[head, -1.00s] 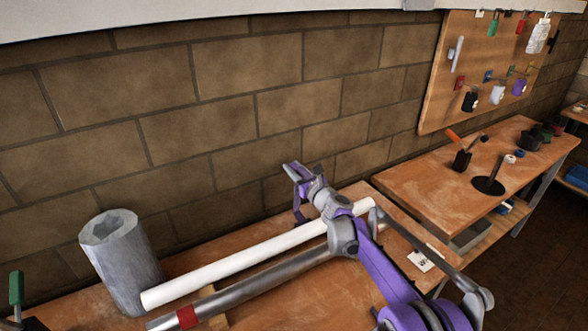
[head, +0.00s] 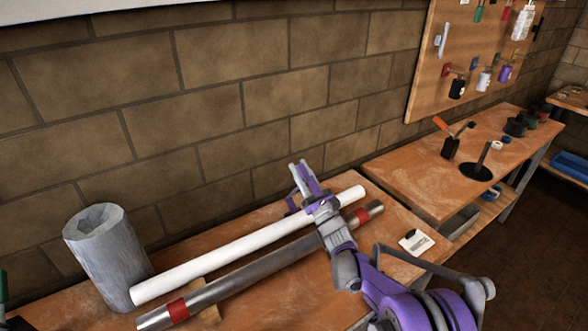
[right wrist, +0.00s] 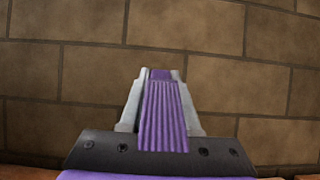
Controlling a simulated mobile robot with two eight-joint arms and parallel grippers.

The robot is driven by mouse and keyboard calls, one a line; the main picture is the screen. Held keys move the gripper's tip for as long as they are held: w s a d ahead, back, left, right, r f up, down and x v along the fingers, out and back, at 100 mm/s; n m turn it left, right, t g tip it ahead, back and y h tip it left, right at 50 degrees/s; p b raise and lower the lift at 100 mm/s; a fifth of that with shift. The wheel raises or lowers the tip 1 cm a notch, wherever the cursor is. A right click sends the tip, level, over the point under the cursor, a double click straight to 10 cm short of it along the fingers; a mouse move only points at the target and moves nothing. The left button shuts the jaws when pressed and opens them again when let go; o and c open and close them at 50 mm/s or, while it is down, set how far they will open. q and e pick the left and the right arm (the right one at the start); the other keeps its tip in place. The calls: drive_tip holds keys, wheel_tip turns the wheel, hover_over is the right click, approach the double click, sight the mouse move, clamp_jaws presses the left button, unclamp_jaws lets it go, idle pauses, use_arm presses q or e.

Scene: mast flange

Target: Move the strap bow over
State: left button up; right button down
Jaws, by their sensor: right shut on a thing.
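The strap bow (head: 294,202) shows as a purple band at my right gripper (head: 299,170), above and behind the white pipe. In the right wrist view a purple ribbed strip (right wrist: 163,115) lies between the two grey fingers of the same gripper (right wrist: 160,85), which is shut on it. The white pipe (head: 235,250) and a dark metal pipe (head: 245,273) with red bands lie side by side on the bench (head: 290,300). My right wrist crosses over both pipes near their right ends. Whether the bow touches the white pipe cannot be told. My left gripper is out of view.
A grey hollow cylinder (head: 108,260) stands at the pipes' left end. A block wall (head: 200,110) runs close behind the bench. A white card (head: 416,241) lies at the right. A second bench (head: 430,185) holds tools under a pegboard (head: 475,60).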

drive_tip(key=shift+s+d+f+t+y+b, duration=0.15)
drive_tip(key=shift+s+d+t+b, duration=0.1)
drive_tip(key=shift+s, duration=0.15)
drive_tip(key=shift+s+d+f+t+y+b, duration=0.15)
drive_tip(key=shift+s+d+t+b, duration=0.1)
drive_tip(key=shift+s, duration=0.15)
drive_tip(key=shift+r, duration=0.1)
drive_tip(key=c, duration=0.6)
unclamp_jaws()
drive_tip(key=shift+c, duration=0.2)
wheel_tip(320, 180, up, 10)
